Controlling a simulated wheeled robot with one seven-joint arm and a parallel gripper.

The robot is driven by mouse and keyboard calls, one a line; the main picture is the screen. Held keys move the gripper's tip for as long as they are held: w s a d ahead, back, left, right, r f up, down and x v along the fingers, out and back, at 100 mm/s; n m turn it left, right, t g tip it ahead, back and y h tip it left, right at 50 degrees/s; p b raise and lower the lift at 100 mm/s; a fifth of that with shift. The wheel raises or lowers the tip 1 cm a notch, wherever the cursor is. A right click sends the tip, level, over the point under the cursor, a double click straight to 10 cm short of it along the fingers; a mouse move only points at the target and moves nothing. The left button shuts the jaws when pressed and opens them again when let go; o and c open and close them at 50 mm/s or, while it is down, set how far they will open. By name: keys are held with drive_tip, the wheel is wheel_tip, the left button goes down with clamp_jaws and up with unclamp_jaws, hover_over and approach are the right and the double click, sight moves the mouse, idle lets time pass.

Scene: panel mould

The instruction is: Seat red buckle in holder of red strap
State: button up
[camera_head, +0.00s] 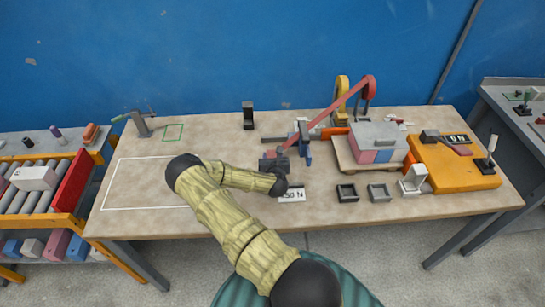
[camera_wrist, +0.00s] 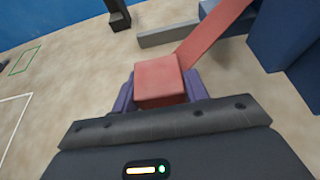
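The red buckle (camera_wrist: 160,80) is a block between the two purple fingers of my gripper (camera_wrist: 160,92) in the wrist view. Both fingers lie against its sides, and my gripper looks shut on it. The red strap (camera_wrist: 215,38) runs from behind the buckle to the upper right. In the head view the strap (camera_head: 330,112) slopes from a red roll (camera_head: 370,86) down to my gripper (camera_head: 275,155). Blue-grey upright parts (camera_head: 304,142), possibly the holder, stand just right of my gripper. I cannot clearly make out the holder's seat.
A grey bar (camera_wrist: 168,36) and a dark blue block (camera_wrist: 280,38) are near the strap. A pallet with boxes (camera_head: 378,135) and an orange stand (camera_head: 450,170) are to the right. Two small trays (camera_head: 347,192) and a card (camera_head: 292,195) lie in front.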

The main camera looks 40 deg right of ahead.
drive_tip(key=o, duration=0.4)
drive_tip(key=shift+r, duration=0.1)
drive_tip(key=shift+r, duration=0.2)
drive_tip(key=shift+s+a, duration=0.15)
drive_tip(key=shift+s, duration=0.1)
drive_tip(key=b+v, duration=0.1)
drive_tip(key=v, duration=1)
drive_tip(key=shift+b, duration=0.4)
drive_tip(key=shift+s+a, duration=0.1)
drive_tip(key=shift+s, duration=0.05)
